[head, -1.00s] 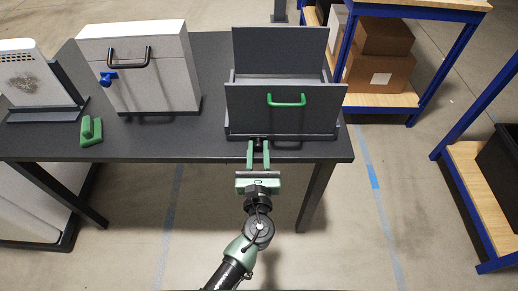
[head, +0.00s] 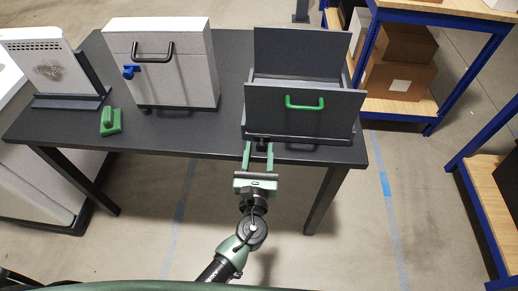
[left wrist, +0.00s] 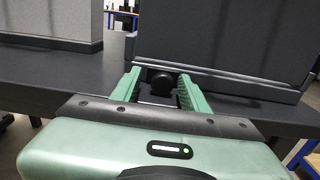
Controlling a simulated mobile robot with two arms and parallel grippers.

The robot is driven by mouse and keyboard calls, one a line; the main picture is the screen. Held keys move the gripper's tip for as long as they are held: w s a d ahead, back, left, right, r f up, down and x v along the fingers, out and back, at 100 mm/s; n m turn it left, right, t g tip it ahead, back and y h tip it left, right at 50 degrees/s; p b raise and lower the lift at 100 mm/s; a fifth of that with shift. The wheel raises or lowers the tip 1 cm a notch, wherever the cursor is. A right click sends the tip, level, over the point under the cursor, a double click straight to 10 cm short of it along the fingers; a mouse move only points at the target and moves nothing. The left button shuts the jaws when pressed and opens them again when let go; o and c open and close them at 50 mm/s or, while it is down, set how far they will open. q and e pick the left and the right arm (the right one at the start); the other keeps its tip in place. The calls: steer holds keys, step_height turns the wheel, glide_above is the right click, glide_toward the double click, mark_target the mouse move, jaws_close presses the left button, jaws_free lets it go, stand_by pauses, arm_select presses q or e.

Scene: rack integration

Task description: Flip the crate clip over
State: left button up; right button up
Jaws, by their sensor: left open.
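The grey crate (head: 270,108) with a green handle (head: 304,103) stands at the right of the table, its rear panel raised. A small black clip (head: 263,143) shows at its lower front edge, left of the middle. It looks like a dark rounded knob in the left wrist view (left wrist: 163,82). My left gripper (head: 259,148) is open in front of the crate, its green fingers on either side of the clip. In the left wrist view the fingers (left wrist: 158,84) stand apart, with gaps beside the knob. My right gripper is out of view.
The dark table (head: 190,138) also holds a white case (head: 180,80) with a blue latch (head: 129,72), a green block (head: 110,124) and a tilted white panel (head: 45,65). Blue-framed shelves (head: 410,105) with boxes stand at the right.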

arm_select(q)
steer(key=s, duration=0.7)
steer(key=shift+b, duration=0.35)
steer(key=shift+s+a+f, duration=0.1)
steer(key=shift+f, duration=0.05)
steer(key=s+a+f+n+g+p, duration=0.1)
steer(key=s+a+f+n+g, duration=0.25)
steer(key=f, duration=0.65)
steer(key=s+a+f+n+g, duration=0.3)
steer(key=s+f+n, duration=0.15)
steer(key=f, duration=0.65)
steer(key=s+a+f+n+g+p, duration=0.1)
steer(key=s+a+f+n+g, duration=0.3)
steer(key=f, duration=0.6)
steer(key=s+a+f+n+g, duration=0.2)
steer(key=s+a+f+n, duration=0.1)
steer(key=s+n, duration=0.4)
steer(key=s+a+f+n+g, duration=0.2)
steer(key=s+f+n, duration=0.4)
steer(key=s, duration=0.3)
steer(key=s+a+f+n+g+p, duration=0.1)
steer(key=s+a+f+n, duration=0.3)
steer(key=s+n, duration=0.4)
steer(key=shift+s+f+n+g, duration=0.3)
steer(key=shift+s+f+g, duration=0.2)
steer(key=shift+g, duration=0.25)
